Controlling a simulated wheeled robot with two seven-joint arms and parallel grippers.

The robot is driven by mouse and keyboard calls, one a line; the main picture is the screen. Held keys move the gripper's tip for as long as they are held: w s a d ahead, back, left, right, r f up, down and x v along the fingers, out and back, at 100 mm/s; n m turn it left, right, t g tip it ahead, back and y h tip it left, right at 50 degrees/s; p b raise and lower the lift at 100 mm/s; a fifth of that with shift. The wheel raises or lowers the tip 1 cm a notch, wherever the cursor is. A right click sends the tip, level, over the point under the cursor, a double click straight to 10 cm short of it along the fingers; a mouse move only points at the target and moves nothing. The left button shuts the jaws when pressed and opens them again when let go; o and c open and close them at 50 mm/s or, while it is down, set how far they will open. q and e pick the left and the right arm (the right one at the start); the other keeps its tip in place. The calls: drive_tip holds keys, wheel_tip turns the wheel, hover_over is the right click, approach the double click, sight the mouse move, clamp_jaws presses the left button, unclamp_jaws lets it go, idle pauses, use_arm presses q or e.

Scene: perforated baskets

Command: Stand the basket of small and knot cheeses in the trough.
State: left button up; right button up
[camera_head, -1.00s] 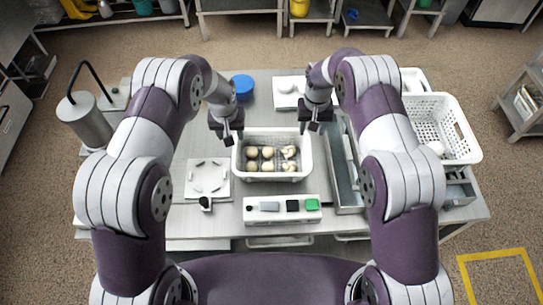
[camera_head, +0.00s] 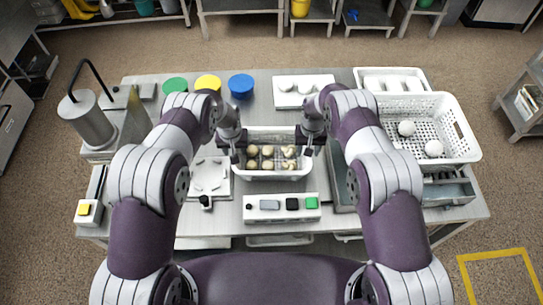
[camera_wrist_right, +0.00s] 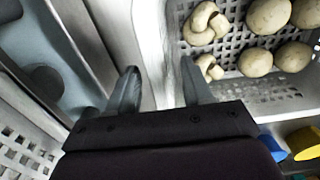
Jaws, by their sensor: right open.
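The white perforated basket (camera_head: 273,175) stands upright on the table in the middle. It holds several round small cheeses and knot-shaped cheeses (camera_head: 289,165). My right gripper (camera_head: 305,152) is at the basket's right end. In the right wrist view its open fingers (camera_wrist_right: 160,90) stand on either side of the basket's wall (camera_wrist_right: 152,45); I cannot tell whether they touch it. My left gripper (camera_head: 239,157) is at the basket's left end, too small to tell open or shut. The grey metal trough (camera_head: 343,190) lies right of the basket, partly hidden by my right arm.
A control box (camera_head: 282,208) with buttons stands in front of the basket, and a white plate (camera_head: 212,187) lies left. A larger white basket (camera_head: 465,152) with two white balls stands right.

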use_arm(q)
drive_tip(key=shift+f, duration=0.25)
use_arm(e)
drive_tip(key=shift+f, duration=0.25)
use_arm(q)
clamp_jaws()
use_arm(e)
clamp_jaws()
use_arm(q)
drive_tip(key=shift+d+r, duration=0.1)
use_arm(e)
drive_tip(key=shift+r, duration=0.1)
